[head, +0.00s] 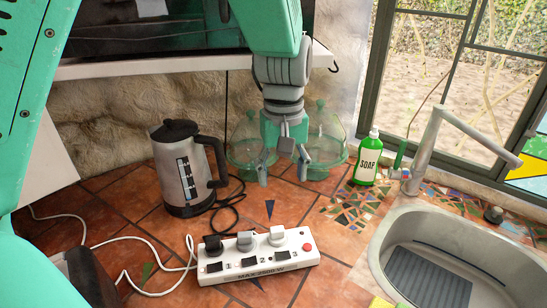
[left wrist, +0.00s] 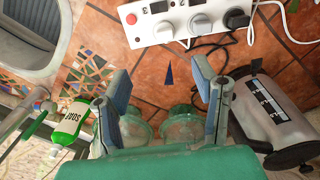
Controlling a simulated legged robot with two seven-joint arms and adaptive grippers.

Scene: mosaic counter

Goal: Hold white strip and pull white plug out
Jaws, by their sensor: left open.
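The white power strip (head: 258,262) lies on the tiled counter, with a red button at its right end. A white plug (head: 276,236) sits in the socket nearest the button, marked 3. A grey plug (head: 244,241) and a black plug (head: 213,246) sit in the other sockets. My left gripper (head: 283,172) points down, open and empty, behind and above the strip, apart from it. In the left wrist view the strip (left wrist: 185,8) and white plug (left wrist: 163,32) are at the top, beyond the spread fingers (left wrist: 160,76). I cannot identify my right gripper in either view.
A kettle (head: 182,172) stands behind the strip at left. Glass jars (head: 247,150) stand behind my left gripper. A green soap bottle (head: 367,163) and a sink (head: 465,262) are at right.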

